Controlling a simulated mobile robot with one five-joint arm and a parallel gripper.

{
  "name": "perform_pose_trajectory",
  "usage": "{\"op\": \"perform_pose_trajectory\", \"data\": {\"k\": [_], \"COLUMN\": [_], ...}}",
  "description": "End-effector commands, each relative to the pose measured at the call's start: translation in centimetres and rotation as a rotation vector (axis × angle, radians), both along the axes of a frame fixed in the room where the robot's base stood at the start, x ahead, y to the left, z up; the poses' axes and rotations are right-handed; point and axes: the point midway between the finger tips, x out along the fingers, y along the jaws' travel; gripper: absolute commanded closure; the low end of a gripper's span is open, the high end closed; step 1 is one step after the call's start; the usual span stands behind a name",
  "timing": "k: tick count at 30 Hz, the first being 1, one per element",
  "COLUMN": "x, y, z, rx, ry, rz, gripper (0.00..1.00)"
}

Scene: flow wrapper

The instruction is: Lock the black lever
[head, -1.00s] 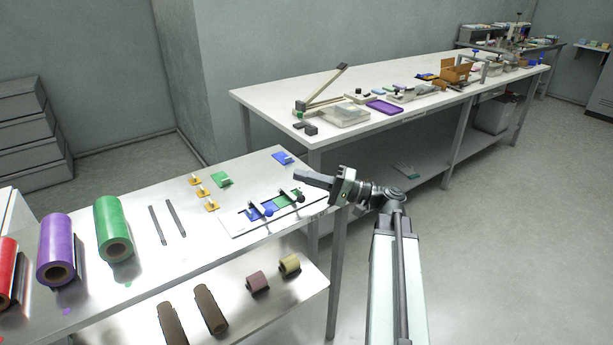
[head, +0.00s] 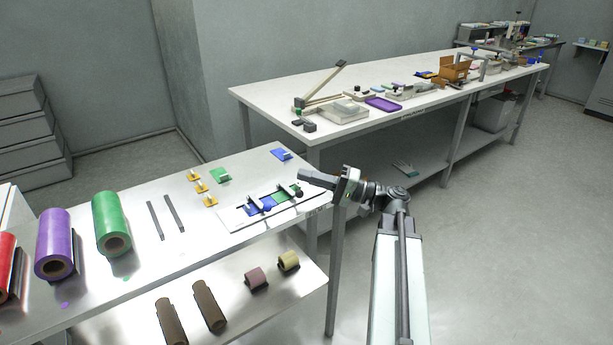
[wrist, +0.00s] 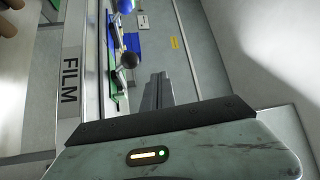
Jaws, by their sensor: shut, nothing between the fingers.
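The black lever, with a black ball knob, shows in the wrist view (wrist: 130,60) just left of my fingertips. In the head view it stands at the right end of the white fixture plate (head: 234,222), and its dark knob (head: 299,194) is small there. A second lever with a blue ball knob (wrist: 125,6) is farther up in the wrist view. Green and blue pieces (head: 262,208) lie on the plate by the levers. My gripper (head: 302,175) is shut and empty, above and beside the black lever. Its fingers (wrist: 157,82) appear apart from the knob. I cannot tell the lever's exact lock position.
Film rolls, purple (head: 54,243) and green (head: 110,222), stand on the left of the bench. A long white table (head: 260,100) stands behind. Brown rolls (head: 208,305) sit on the lower shelf.

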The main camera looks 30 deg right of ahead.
Motion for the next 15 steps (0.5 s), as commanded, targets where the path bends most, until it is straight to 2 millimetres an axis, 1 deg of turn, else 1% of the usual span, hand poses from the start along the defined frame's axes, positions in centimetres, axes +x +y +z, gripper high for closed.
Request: {"op": "perform_pose_trajectory", "data": {"k": [4,9,12,15], "x": [-1.6,-3.2,-3.7,-4.0], "y": [-2.3,-4.5,-5.2,-5.4], "z": [-0.9,-1.4,-1.5,-1.5], "rx": [0.000,0.000,0.001,0.001], "ry": [0.001,0.001,0.000,0.000], "rz": [-0.004,-0.002,-0.002,-0.002], "gripper": [1.00,1.00,1.00,1.00]}}
